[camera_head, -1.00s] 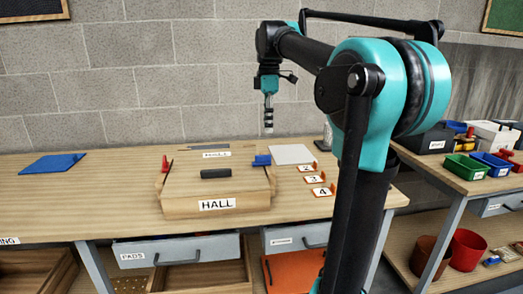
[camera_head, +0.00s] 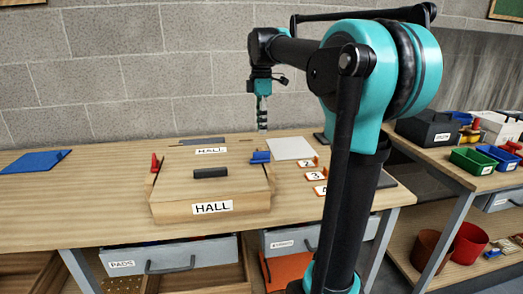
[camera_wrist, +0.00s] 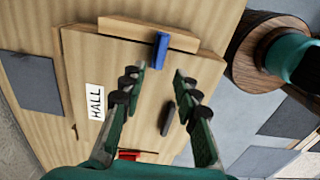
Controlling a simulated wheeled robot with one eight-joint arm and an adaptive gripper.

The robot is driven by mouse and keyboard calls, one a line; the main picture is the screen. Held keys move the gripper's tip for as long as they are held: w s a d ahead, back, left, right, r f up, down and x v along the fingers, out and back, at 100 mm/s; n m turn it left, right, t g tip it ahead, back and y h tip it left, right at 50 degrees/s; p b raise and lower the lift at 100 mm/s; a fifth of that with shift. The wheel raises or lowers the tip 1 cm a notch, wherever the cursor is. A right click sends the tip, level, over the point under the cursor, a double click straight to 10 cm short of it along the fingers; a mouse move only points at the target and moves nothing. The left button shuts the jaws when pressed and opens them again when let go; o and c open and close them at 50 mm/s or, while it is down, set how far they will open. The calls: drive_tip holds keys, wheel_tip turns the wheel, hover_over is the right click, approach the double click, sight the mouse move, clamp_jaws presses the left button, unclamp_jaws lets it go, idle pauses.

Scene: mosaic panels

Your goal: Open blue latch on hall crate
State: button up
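The wooden hall crate (camera_head: 165,211) stands on the workbench with its lid down. A black handle (camera_head: 211,172) and HALL labels show on it. The blue latch (camera_head: 260,157) is at the crate's right side, and it also shows in the wrist view (camera_wrist: 160,50) as an upright blue bar. A red latch (camera_head: 154,163) is at the left side. My gripper (camera_head: 262,124) hangs pointing down over the blue latch's side, apparently behind or above it. In the wrist view my gripper (camera_wrist: 158,76) is open and empty, with the blue latch just beyond the gap between its fingertips.
Numbered cards (camera_head: 316,176) and a pale sheet (camera_head: 290,148) lie right of the crate. A blue panel (camera_head: 35,161) lies at the far left. Drawers (camera_head: 170,256) hang under the bench. A side bench at right holds coloured bins (camera_head: 472,161).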

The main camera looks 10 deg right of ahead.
sight(262, 152)
wheel_tip(262, 152, down, 10)
drive_tip(key=shift+r, duration=0.2)
clamp_jaws()
idle(0.4)
